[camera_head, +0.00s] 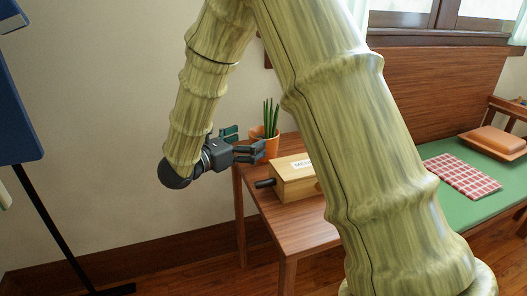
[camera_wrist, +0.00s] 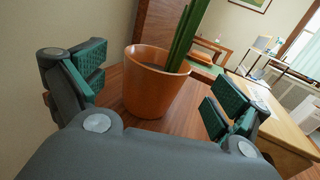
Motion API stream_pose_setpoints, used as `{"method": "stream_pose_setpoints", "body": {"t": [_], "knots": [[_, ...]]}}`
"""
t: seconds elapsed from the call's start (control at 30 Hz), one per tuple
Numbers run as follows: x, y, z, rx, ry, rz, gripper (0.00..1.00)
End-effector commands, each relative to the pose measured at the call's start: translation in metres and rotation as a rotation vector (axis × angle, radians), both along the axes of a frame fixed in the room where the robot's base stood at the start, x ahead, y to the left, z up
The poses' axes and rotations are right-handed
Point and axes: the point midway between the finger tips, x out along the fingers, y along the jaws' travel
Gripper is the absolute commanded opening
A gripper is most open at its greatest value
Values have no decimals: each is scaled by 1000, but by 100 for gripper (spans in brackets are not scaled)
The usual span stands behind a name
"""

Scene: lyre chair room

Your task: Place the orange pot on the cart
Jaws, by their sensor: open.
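The orange pot (camera_head: 268,146) holds a plant with upright green leaves and stands on the wooden table (camera_head: 290,231) near the wall. My gripper (camera_head: 248,142) is open and reaches in from the left, close to the pot. In the wrist view the orange pot (camera_wrist: 154,84) stands upright ahead of and between the spread fingers of my gripper (camera_wrist: 150,95), with nothing gripped. I cannot tell whether a finger touches it. I cannot make out the cart for certain; a white wheeled-looking stand (camera_wrist: 262,52) is small in the wrist view's background.
A wooden box with a dark handle (camera_head: 292,179) sits on the table just right of the pot. A green-topped bench (camera_head: 470,203) with a checked cloth (camera_head: 460,176) and an orange cushion-like thing (camera_head: 492,140) is at right. A dark blue panel on a stand (camera_head: 18,100) is at left.

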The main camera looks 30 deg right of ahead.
Motion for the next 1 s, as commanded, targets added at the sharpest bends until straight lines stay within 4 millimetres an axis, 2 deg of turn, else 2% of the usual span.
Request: {"method": "stream_pose_setpoints", "body": {"t": [0.17,0.5,0.73,0.77,1.0], "knots": [[3,-10,-2,1,-1,0,99],[11,-48,-2,1,-1,1,99],[12,-50,-1,1,0,2,99],[11,-50,-1,1,0,2,97],[11,-50,-1,1,0,2,53]]}}
